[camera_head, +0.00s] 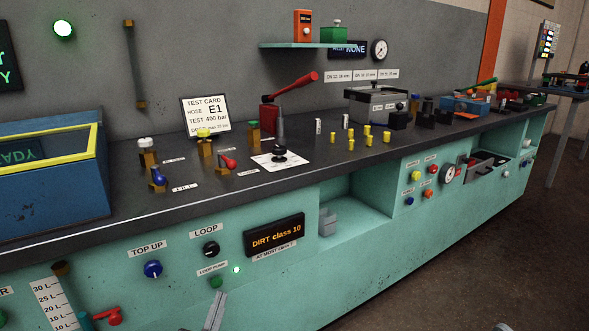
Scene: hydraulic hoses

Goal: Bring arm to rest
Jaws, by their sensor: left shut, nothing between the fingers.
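My left gripper (219,297) shows at the bottom edge, left of the middle, as narrow grey fingers pointing up. It is shut and empty, in front of the teal bench front (300,290) and below the green loop pump button (216,282). I cannot tell how far it is from the bench. Most of the left arm is out of the picture.
The dark bench top (240,185) carries valves, a red-handled pump (285,103), a test card (206,113) and several yellow fittings. An open niche (365,205) holds a grey block (327,222). A blue tank (50,195) stands left. Floor (480,260) at lower right is clear.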

